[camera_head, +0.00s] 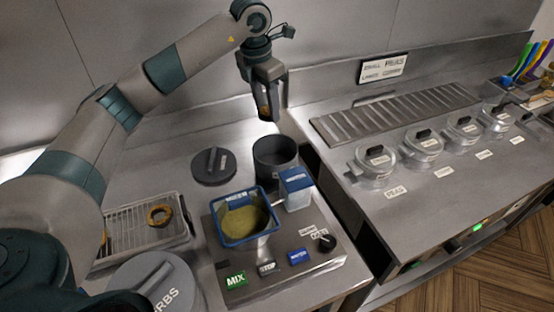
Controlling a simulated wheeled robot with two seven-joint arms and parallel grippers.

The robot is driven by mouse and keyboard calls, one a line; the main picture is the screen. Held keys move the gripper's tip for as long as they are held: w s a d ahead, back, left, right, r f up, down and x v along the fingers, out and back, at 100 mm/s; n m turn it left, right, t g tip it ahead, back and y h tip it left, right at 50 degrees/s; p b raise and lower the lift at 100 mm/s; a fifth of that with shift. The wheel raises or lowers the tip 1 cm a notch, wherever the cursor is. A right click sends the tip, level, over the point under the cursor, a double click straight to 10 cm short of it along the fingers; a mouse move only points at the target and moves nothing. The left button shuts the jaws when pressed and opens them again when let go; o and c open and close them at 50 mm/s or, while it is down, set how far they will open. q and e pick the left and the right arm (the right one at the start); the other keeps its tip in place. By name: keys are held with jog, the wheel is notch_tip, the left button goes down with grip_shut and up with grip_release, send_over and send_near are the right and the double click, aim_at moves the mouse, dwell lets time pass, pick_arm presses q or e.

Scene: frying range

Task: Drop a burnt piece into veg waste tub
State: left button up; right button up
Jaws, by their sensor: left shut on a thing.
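My left gripper (268,113) is raised at the back of the counter, fingers pointing down, shut on a small golden-brown piece (265,106). The fingers hide most of the piece, so I cannot tell how burnt it is. A dark grey round tub (275,168) stands open below and slightly nearer than the gripper; it looks like the waste tub, but I read no label on it. The gripper and piece are above the tub's far side, apart from it. A brown ring piece (159,215) lies on a wire-rack tray (183,237) at the left. My right gripper is not in view.
A dark round lid (213,167) lies left of the tub. A blue-rimmed container (226,239) of yellowish stuff and a small blue-and-white box (296,188) stand near the tub. A large grey lid (152,285) is in front. Several clear lidded pots (375,168) stand right.

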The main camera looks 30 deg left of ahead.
pick_arm(q)
jog(key=shift+f+b, duration=0.5)
jog(key=shift+f, duration=0.55)
notch_tip(320, 180, down, 4)
jog(key=shift+r+b, duration=0.1)
jog(key=shift+b, duration=0.7)
jog(key=o, duration=0.9)
jog(key=shift+c, duration=0.2)
jog(key=shift+r, duration=0.1)
